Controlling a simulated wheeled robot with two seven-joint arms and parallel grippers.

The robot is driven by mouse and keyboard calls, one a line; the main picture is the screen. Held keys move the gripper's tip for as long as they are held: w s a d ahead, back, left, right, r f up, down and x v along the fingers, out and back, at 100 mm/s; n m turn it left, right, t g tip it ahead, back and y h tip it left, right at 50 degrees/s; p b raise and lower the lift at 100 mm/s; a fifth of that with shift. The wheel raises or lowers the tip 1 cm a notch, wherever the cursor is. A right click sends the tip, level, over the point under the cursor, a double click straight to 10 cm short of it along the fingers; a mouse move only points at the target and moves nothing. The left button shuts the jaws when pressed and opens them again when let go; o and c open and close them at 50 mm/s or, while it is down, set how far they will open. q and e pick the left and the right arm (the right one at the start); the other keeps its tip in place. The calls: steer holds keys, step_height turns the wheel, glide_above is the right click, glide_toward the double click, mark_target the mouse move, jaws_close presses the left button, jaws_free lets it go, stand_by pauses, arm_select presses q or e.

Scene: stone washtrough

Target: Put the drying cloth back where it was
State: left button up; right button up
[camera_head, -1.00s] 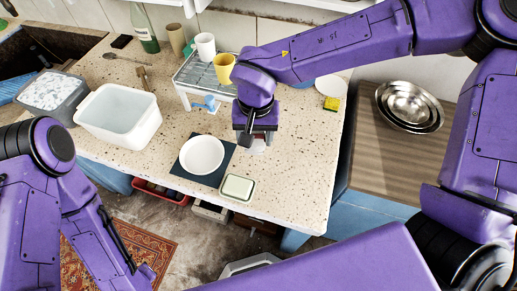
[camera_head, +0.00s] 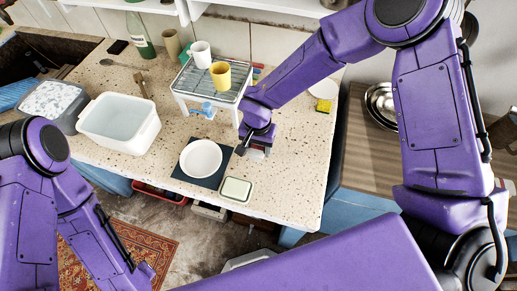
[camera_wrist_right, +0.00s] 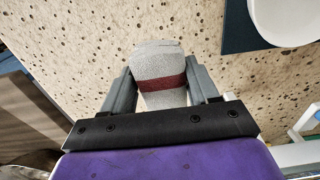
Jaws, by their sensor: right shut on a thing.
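The drying cloth (camera_wrist_right: 158,72) is a light grey, folded or rolled bundle with a dark red band, seen in the right wrist view. My right gripper (camera_wrist_right: 162,88) has one finger on each side of it and is shut on it. In the head view my right gripper (camera_head: 256,148) points down over the speckled counter, right of the white dish, and a pale bit of the cloth (camera_head: 256,154) shows below it. I cannot tell whether the cloth touches the counter. My left arm is at the lower left; its gripper is not in view.
A white dish (camera_head: 201,158) lies on a dark mat (camera_head: 184,177), with a small pale green-and-white dish (camera_head: 236,190) in front. A rack (camera_head: 203,80) with a white and a yellow cup stands behind. A yellow sponge (camera_head: 323,105) is at the right. The front-right counter (camera_head: 291,180) is clear.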

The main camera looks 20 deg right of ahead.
mark_target(258, 152)
steer(key=shift+w+d+f, duration=0.1)
steer(key=shift+f, duration=0.8)
steer(key=shift+w+d+f, duration=0.1)
steer(key=shift+f, duration=0.8)
steer(key=shift+f, duration=0.1)
steer(key=shift+s+f, duration=0.1)
steer(key=o, duration=0.9)
steer(key=shift+o, duration=0.2)
step_height(258, 152, up, 12)
steer(key=shift+r+b, duration=0.25)
steer(key=shift+b, duration=0.15)
